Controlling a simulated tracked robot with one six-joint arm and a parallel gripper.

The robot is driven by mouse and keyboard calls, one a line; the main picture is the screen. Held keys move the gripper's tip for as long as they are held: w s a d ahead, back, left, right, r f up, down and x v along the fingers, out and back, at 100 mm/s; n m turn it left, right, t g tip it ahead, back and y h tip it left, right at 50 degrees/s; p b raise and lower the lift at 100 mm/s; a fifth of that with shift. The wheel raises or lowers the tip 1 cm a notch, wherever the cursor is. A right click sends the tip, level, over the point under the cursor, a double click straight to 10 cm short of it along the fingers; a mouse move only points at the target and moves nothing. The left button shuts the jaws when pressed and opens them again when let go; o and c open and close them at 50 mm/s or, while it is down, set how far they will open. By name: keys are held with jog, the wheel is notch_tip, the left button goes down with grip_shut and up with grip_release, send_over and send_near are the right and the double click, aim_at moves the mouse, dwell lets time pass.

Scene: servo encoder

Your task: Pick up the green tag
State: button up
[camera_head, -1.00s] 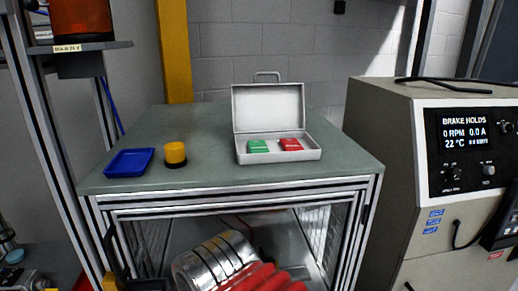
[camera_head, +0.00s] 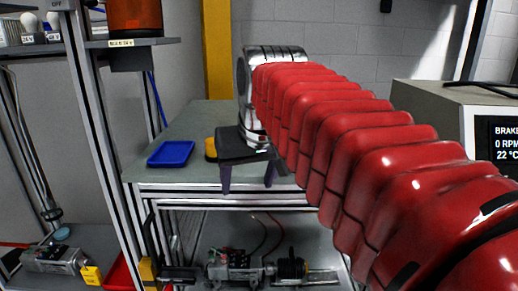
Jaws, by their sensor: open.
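The green tag and the open grey case that held it are hidden behind my red-sleeved arm. My gripper (camera_head: 248,184) is open, with its two dark fingers apart and pointing down near the front edge of the grey-green bench top (camera_head: 200,122). No object shows between the fingers. The red tag is also hidden.
A blue tray (camera_head: 171,154) lies on the bench left of my gripper. A brake test cabinet (camera_head: 440,98) stands at right. Motor parts (camera_head: 240,268) lie on the lower shelf.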

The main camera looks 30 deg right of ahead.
jog(key=shift+m+h, duration=0.4)
jog(key=shift+m, duration=0.4)
jog(key=d+r, duration=0.2)
jog(key=w+d+r, duration=0.1)
jog(key=d+r, duration=0.3)
jog(key=shift+w+d+r, duration=0.3)
jog(key=shift+w+d, duration=0.05)
jog(key=d+r+m+h, duration=0.1)
jog(key=d+r, duration=0.6)
jog(key=d, duration=0.1)
jog(key=shift+s+d+m+g, duration=0.15)
jog(key=shift+d+m+g, duration=0.15)
jog(key=shift+d+m, duration=0.1)
jog(key=shift+x, duration=4.2)
jog(key=shift+x, duration=2.65)
jog(key=shift+s, duration=0.15)
jog(key=shift+c, duration=0.4)
